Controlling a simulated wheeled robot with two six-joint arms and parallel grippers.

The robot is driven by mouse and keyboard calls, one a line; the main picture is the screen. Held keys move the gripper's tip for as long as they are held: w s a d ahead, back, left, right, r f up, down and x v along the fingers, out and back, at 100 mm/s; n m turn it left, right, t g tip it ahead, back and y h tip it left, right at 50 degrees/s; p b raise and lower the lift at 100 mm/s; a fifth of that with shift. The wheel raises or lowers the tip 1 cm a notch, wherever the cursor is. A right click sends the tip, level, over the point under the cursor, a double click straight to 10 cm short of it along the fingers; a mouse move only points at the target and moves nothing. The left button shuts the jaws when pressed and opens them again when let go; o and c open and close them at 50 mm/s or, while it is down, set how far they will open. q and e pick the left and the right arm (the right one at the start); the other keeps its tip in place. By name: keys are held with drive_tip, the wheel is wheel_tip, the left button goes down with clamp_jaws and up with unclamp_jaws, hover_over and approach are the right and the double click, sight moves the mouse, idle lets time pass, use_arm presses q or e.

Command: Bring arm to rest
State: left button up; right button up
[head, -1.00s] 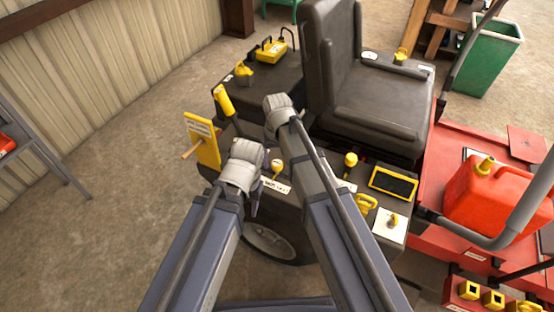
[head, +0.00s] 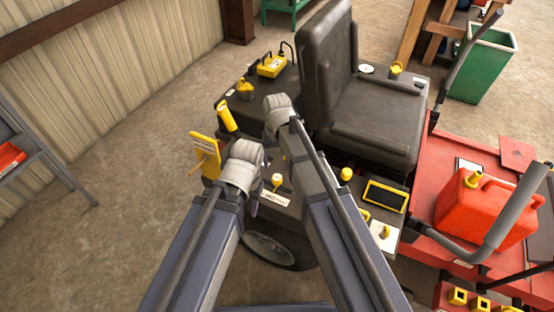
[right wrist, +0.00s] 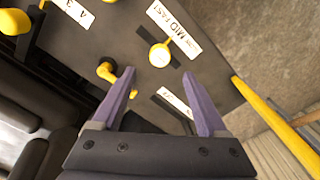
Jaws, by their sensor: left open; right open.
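No contact is visible.
The black seat (head: 372,105) stands behind the arms. Yellow levers (head: 225,117) and a yellow plate (head: 205,152) stick up on the left. A yellow-framed screen (head: 385,195) and a red fuel can (head: 485,208) are on the right.

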drive_tip(key=s+d+r+n+p, duration=0.1)
drive_tip(key=s+r+p, duration=0.3)
drive_tip(key=s, duration=0.4)
drive_tip(key=s+d+r+n+h+p, duration=0.1)
drive_tip(key=s+r+p, duration=0.3)
drive_tip(key=s, duration=0.5)
drive_tip(key=shift+r+p, duration=0.4)
drive_tip(key=shift+r, duration=0.05)
